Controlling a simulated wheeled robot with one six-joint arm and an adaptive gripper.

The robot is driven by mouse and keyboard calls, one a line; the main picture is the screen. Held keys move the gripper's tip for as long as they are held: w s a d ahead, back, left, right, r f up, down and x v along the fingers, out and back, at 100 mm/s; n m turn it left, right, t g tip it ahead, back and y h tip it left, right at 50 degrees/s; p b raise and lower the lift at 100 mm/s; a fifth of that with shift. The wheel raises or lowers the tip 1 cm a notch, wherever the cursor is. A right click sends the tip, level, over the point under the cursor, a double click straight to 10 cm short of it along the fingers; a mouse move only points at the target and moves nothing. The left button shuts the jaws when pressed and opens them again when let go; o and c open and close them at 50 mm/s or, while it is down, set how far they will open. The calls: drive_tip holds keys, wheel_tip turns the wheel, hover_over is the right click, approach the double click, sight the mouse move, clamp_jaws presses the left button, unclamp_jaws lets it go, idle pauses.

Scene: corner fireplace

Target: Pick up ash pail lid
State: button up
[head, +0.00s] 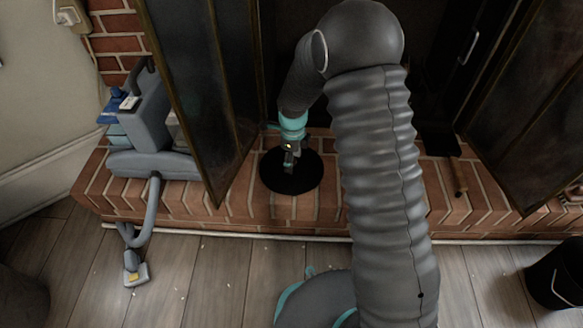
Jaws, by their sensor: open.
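A round black disc, which looks like the ash pail lid (308,180), lies flat on the brick hearth in the middle of the head view. Whether the fingertips touch the lid I cannot tell. Any handle on the lid is hidden or too dark to make out. A black pail (556,278) with a wire handle stands on the wooden floor at the right edge.
A grey vacuum cleaner (150,128) sits at the hearth's left end, its hose hanging to the floor. Open dark fireplace doors (205,80) stand on both sides, the right one (530,120) over the hearth. A black shovel (438,140) with a wooden handle lies right of my arm.

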drive_tip(key=shift+f, duration=0.5)
clamp_jaws()
drive_tip(key=shift+r, duration=0.2)
